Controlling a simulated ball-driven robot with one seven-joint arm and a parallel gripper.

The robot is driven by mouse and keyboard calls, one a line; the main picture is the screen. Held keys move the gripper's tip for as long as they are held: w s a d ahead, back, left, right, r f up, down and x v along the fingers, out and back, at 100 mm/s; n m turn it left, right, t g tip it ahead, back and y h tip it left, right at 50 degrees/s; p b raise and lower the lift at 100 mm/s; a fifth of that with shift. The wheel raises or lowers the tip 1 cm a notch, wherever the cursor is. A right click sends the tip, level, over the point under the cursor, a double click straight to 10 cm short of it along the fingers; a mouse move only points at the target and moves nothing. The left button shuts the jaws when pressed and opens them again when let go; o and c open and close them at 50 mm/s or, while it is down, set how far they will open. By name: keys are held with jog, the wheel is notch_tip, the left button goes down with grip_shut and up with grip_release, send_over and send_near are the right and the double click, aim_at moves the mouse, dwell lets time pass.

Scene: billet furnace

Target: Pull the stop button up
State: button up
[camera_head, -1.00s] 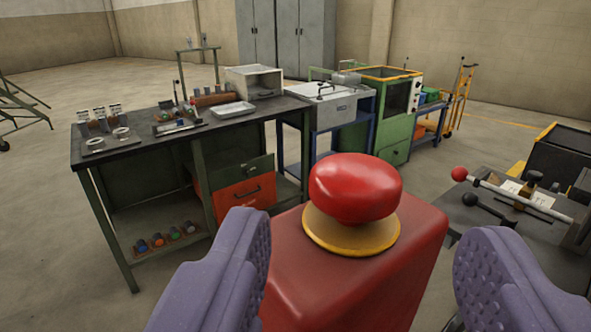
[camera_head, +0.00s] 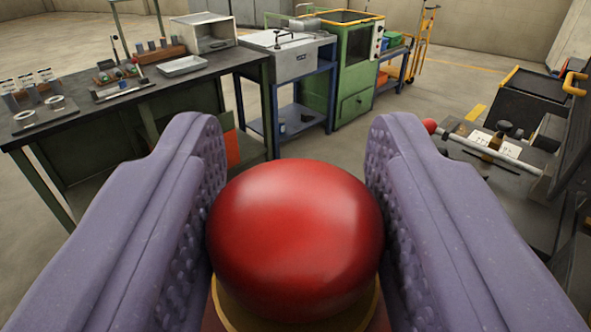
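The stop button is a glossy red mushroom knob (camera_head: 296,235) at the lower middle of the view. A strip of its yellow collar (camera_head: 232,310) shows below it, and the red housing under that is almost wholly hidden. My gripper (camera_head: 296,150) has purple, studded finger pads, one on the left and one on the right of the knob. Both pads appear to press against the knob's sides, and the fingertips reach past it. The gap between knob and collar is hidden, so the button's height cannot be told.
A dark workbench (camera_head: 215,75) with small parts and a tray stands at the left. A grey sink unit (camera_head: 290,58) and a green machine (camera_head: 350,70) stand behind. A bench (camera_head: 480,190) with a red-knobbed lever (camera_head: 430,126) is at the right.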

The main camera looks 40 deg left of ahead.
grip_shut()
jog(key=shift+r+p, duration=0.55)
jog(key=shift+r, duration=0.25)
jog(key=o, duration=1.2)
grip_release()
jog(key=shift+w, duration=0.1)
jog(key=shift+c, duration=0.2)
jog(key=shift+f, duration=0.1)
jog(key=v, duration=0.8)
